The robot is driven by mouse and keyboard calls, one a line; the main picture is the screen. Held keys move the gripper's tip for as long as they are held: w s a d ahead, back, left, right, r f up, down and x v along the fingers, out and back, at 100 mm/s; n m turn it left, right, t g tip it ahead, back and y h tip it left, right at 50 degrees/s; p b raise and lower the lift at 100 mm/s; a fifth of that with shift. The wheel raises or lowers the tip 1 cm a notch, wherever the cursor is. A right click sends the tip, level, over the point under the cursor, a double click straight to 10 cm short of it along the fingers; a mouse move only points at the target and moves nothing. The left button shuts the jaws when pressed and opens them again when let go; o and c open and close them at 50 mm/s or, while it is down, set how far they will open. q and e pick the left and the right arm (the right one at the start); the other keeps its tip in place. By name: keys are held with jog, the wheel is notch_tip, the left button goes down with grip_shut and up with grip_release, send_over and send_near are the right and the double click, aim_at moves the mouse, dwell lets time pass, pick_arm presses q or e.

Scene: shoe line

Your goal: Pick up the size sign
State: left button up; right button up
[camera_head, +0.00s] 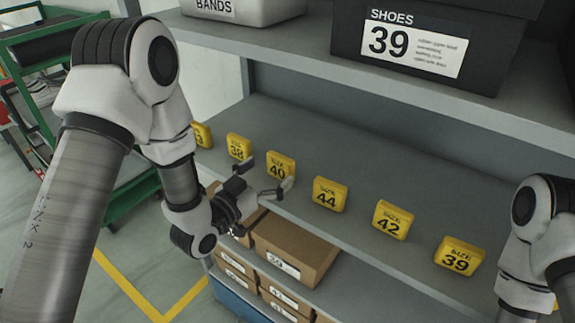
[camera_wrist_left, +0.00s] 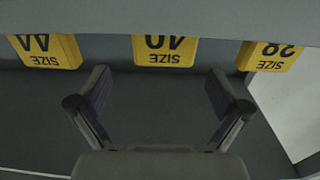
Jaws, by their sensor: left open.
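Yellow size signs stand in a row on the grey middle shelf. In the head view, sign 38 (camera_head: 239,147), sign 40 (camera_head: 281,166), sign 44 (camera_head: 330,194), sign 42 (camera_head: 392,220) and sign 39 (camera_head: 459,257) run left to right. Another sign (camera_head: 202,135) at the far left is partly hidden by my arm. My left gripper (camera_head: 267,178) is open and empty in front of sign 40. In the left wrist view, sign 40 (camera_wrist_left: 165,50) shows upside down beyond the open fingers (camera_wrist_left: 160,88), between sign 44 (camera_wrist_left: 46,51) and sign 38 (camera_wrist_left: 269,55). My right gripper is out of view.
A dark box marked shoes 39 (camera_head: 420,45) and a white bin (camera_head: 245,10) stand on the shelf above. Cardboard boxes (camera_head: 295,246) fill the shelf below. A green cart (camera_head: 130,195) stands at left. The shelf has bare room between signs.

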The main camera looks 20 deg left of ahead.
aim_at(277, 161)
pick_arm(q)
jog(key=p+x, duration=0.1)
jog(key=x, duration=0.4)
jog(key=shift+a+r, duration=0.1)
jog(key=shift+r, duration=0.05)
jog(key=shift+w+a, duration=0.1)
jog(key=c, duration=1)
jog(key=shift+c, duration=1.1)
